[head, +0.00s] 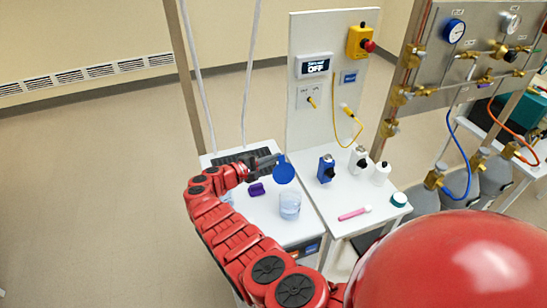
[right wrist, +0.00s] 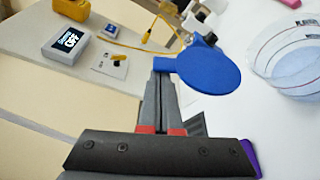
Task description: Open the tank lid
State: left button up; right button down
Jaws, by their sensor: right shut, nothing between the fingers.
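A clear tank (head: 289,205) with some bluish liquid stands on the white bench. In the right wrist view its open, marked rim (right wrist: 290,55) shows at the right. A round blue lid (head: 284,173) appears raised and tilted beyond the tank's top; I cannot see how it is attached. My right gripper (head: 272,160) is at the lid's left side. In the right wrist view the shut fingertips (right wrist: 163,75) are right beside the blue lid (right wrist: 207,70), nothing between them; whether they touch it is unclear. My left gripper is not in view.
A purple item (head: 256,189) lies left of the tank, near a dark grate (head: 245,157). An upright panel (head: 318,110) reading OFF stands behind. A post (head: 186,85) rises left.

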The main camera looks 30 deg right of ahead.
jog(key=shift+s, duration=0.1)
jog(key=shift+s+a+r+m+h+b, duration=0.1)
jog(key=shift+s+r+m+h+b, duration=0.1)
jog(key=shift+s+m, duration=0.35)
jog(key=shift+s+a+r+m+h+b, duration=0.1)
jog(key=shift+s+m+h+b, duration=0.1)
jog(key=shift+s+m, duration=0.3)
jog(key=shift+a+r+m+t, duration=0.1)
jog(key=shift+r+m+t, duration=0.15)
jog(key=shift+t, duration=0.05)
jog(key=shift+f, duration=0.1)
